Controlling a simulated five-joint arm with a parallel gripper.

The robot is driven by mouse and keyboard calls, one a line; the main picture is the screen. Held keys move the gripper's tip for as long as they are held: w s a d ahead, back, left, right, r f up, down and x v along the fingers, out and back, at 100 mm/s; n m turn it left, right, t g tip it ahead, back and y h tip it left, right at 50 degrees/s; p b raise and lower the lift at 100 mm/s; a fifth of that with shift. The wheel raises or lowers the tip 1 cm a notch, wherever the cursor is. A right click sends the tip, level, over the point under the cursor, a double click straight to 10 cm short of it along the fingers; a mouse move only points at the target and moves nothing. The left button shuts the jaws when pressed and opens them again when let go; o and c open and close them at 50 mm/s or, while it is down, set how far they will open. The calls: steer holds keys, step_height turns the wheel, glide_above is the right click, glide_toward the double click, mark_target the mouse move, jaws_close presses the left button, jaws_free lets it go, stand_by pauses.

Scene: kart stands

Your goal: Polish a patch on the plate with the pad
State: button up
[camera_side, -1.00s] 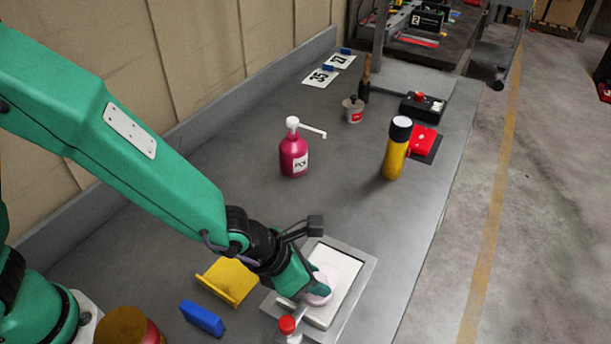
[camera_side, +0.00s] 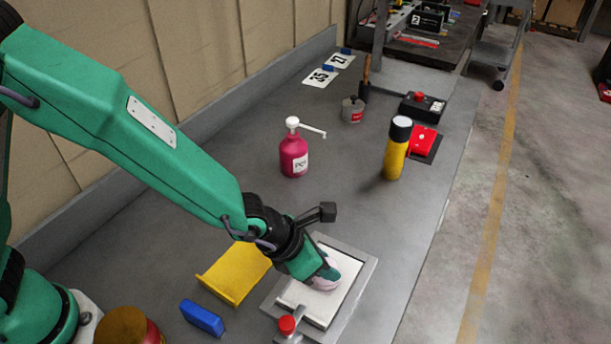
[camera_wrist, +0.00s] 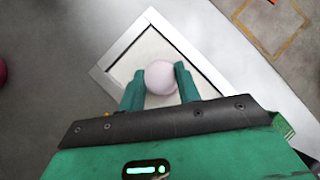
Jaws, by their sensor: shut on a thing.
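The plate (camera_side: 322,306) is a pale square panel in a grey metal frame at the front of the bench. It also shows in the wrist view (camera_wrist: 143,46), set at a slant. My gripper (camera_side: 322,274) is over the plate's upper part, shut on the pad (camera_side: 327,284). The pad is pale pink and rounded, and in the wrist view (camera_wrist: 160,77) it sits between both fingers. The pad is low at the plate's face; its underside is hidden, so I cannot tell if it touches.
A red-knobbed clamp (camera_side: 287,326) stands at the frame's near edge. A yellow tray-like piece (camera_side: 236,275) and a blue block (camera_side: 202,318) lie left of the plate. A magenta pump bottle (camera_side: 293,154) and a yellow canister (camera_side: 395,150) stand farther back, with clear bench between.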

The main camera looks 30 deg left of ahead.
steer(key=shift+w, duration=0.1)
steer(key=shift+w, duration=1.65)
step_height(320, 180, up, 6)
steer(key=shift+r, duration=0.15)
stand_by(0.4)
step_height(320, 180, up, 3)
steer(key=shift+f, duration=0.1)
stand_by(0.4)
